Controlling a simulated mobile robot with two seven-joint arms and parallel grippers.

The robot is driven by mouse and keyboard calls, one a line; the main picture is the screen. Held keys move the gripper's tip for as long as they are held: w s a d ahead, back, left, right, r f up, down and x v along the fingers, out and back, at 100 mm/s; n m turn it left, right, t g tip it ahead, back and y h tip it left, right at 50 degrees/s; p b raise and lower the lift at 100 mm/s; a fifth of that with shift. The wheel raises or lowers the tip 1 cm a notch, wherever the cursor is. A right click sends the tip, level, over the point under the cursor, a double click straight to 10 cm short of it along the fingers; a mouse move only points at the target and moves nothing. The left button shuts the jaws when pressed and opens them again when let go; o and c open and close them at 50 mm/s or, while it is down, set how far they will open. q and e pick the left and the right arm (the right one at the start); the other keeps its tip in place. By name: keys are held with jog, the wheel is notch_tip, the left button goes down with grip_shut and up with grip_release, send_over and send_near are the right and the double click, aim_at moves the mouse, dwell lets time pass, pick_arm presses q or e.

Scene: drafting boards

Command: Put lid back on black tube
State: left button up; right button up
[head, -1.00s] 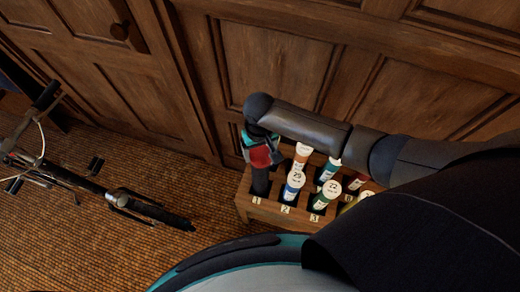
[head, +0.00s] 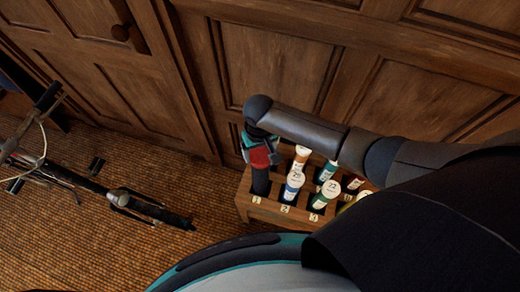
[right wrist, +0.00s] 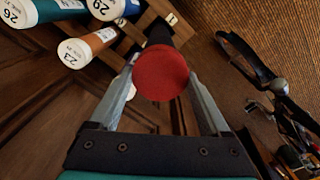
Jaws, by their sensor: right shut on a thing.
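The black tube (head: 260,184) stands upright in the front left compartment of a wooden rack (head: 272,214). My right gripper (head: 262,158) is directly above its top in the head view. In the right wrist view, the round red lid (right wrist: 161,73) sits between the two fingers of my right gripper (right wrist: 163,82), which are shut on it. The dark tube (right wrist: 167,30) shows just past the lid's edge. The lid hides the tube's mouth, so I cannot tell whether lid and tube touch. My left gripper is not in view.
Several white-capped tubes, such as an orange one (right wrist: 92,45) and a blue one (head: 291,187), stand close beside the black tube. A wooden panelled wall (head: 270,62) rises behind the rack. A bicycle-like object (head: 110,195) is on the woven floor at left.

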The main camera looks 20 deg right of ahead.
dwell(0.9)
jog(key=o, duration=1.1)
jog(key=shift+p, duration=0.35)
notch_tip(320, 180, up, 5)
jog(key=p, duration=0.5)
jog(key=shift+f, duration=0.1)
jog(key=shift+r, duration=1.05)
